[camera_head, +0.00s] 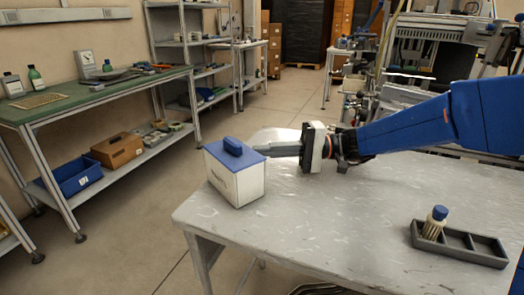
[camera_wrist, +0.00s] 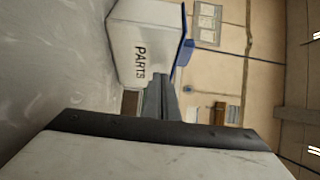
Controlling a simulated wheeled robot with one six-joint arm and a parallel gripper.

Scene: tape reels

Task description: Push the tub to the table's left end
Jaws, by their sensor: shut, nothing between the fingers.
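The tub (camera_head: 236,187) is a white box with a blue lid and a raised blue handle. It stands upright at the table's left end, close to the edge. The wrist view shows the tub (camera_wrist: 130,45) with the word PARTS on its side. My gripper (camera_head: 272,151) is shut and empty, reaching in from the right with its tips at the tub's right side, near lid height. In the wrist view the fingers (camera_wrist: 160,97) reach up to the tub's lower edge in the picture. I cannot tell whether they touch it.
The grey table (camera_head: 310,215) is bare between the tub and a dark divided tray (camera_head: 460,247) at the right, which holds a blue-capped bottle (camera_head: 434,224). Open floor lies left of the table, then a green-topped workbench (camera_head: 100,92).

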